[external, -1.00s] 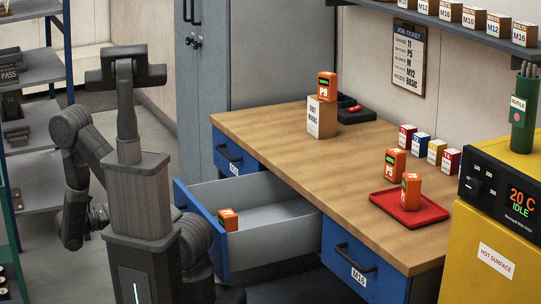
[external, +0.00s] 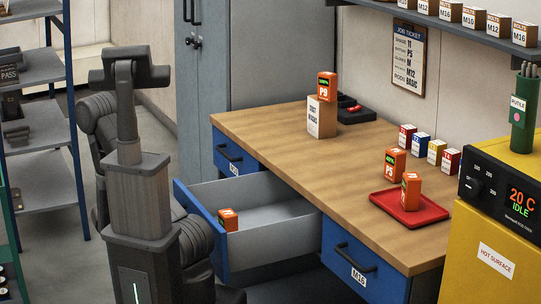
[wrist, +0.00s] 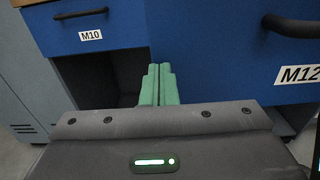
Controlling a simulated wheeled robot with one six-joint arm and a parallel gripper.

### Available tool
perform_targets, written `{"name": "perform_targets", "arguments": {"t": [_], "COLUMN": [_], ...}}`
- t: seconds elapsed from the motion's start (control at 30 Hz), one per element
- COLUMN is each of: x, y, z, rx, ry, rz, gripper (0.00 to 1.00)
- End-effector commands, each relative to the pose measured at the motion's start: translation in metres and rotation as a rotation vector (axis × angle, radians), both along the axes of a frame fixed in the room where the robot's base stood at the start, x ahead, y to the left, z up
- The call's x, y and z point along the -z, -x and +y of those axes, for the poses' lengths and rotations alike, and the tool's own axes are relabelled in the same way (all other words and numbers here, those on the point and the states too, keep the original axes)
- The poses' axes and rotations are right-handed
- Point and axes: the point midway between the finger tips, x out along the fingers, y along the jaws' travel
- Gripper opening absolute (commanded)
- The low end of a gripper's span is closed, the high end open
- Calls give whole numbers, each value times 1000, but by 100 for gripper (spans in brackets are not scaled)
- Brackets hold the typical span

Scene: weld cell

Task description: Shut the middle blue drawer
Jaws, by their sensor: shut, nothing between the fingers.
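The middle blue drawer (external: 270,242) is pulled out from the bench, with a small orange box (external: 228,220) inside near its front. In the wrist view its blue front (wrist: 225,60) fills the upper right, with a dark handle (wrist: 292,27) and an M12 label. My gripper (wrist: 158,68) shows its green fingers pressed together, empty. They are low and left of the handle, by the left part of the drawer front; I cannot tell whether they touch it. In the external view my gripper is hidden behind my own body.
The M10 drawer (wrist: 80,25) on the left and the M16 drawer (external: 350,258) on the right are shut. The wooden bench top (external: 270,130) holds orange boxes and a red tray (external: 427,214). A shelf rack (external: 38,70) stands at the left.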

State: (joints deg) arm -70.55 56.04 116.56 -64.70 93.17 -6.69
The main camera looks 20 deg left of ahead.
Motion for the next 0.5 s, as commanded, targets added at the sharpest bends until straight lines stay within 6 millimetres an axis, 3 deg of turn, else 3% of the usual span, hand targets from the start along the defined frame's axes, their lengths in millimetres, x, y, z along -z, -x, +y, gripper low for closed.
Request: {"name": "perform_targets", "arguments": {"t": [0.27, 0.5], "x": [0, 0], "y": [-1, -15], "z": [-1, -16], "rx": [1, 6], "ry": [0, 2], "rz": [0, 1], "gripper": [0, 0]}}
